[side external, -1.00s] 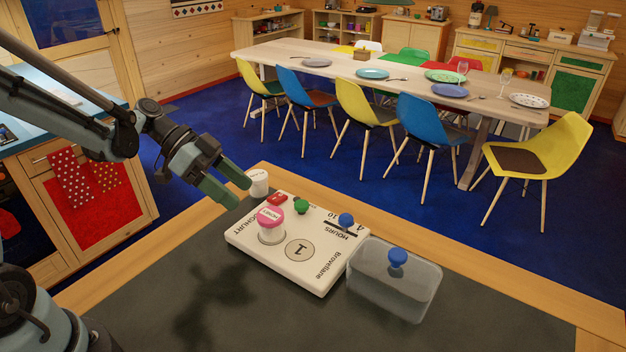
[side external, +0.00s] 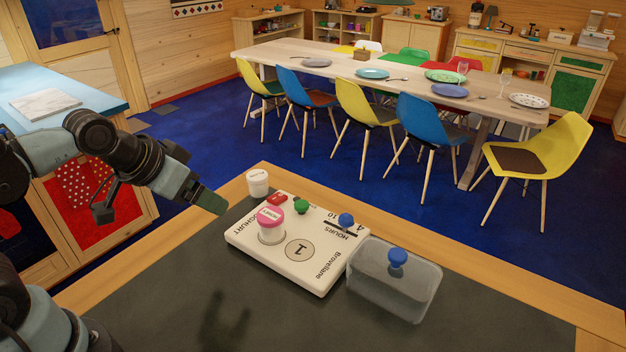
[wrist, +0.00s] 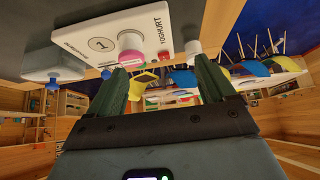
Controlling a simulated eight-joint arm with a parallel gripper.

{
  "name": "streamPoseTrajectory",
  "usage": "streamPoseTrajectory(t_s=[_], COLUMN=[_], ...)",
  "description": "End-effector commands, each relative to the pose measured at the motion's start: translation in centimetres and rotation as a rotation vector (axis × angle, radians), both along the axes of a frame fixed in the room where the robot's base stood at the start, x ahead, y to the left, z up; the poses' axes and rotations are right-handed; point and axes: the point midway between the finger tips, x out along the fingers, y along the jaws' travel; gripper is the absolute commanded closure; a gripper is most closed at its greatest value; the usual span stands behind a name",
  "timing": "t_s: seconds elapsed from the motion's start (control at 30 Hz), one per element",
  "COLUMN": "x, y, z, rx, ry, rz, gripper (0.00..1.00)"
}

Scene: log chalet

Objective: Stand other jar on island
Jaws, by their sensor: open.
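A jar with a pink lid (side external: 271,228) stands upright on the white yoghurt maker (side external: 245,240). It also shows in the wrist view (wrist: 131,58). A small white jar (side external: 258,183) stands upright on the island (side external: 150,310), at its far left corner. It also shows in the wrist view (wrist: 194,48), beyond the right fingertip. My gripper (side external: 210,202) is open and empty, above the island's left edge, left of both jars and apart from them. The two fingers (wrist: 162,90) show spread in the wrist view.
A clear bin-like cover with a blue knob (side external: 397,258) lies right of the yoghurt maker. The maker has a red switch (side external: 278,198), a green knob (side external: 301,206) and a blue knob (side external: 346,220). The island's dark front area is bare.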

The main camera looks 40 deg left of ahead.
Motion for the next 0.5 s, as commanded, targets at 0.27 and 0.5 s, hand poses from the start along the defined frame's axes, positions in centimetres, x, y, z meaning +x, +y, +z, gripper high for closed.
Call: streamPoseTrajectory(t_s=[0.27, 0.5], x=[0.01, 0.53], y=[0.01, -0.15], z=[-0.01, 0.28], rx=[-0.001, 0.015], ry=[0.001, 0.027], rz=[0.001, -0.046], gripper=[0.17, 0.17])
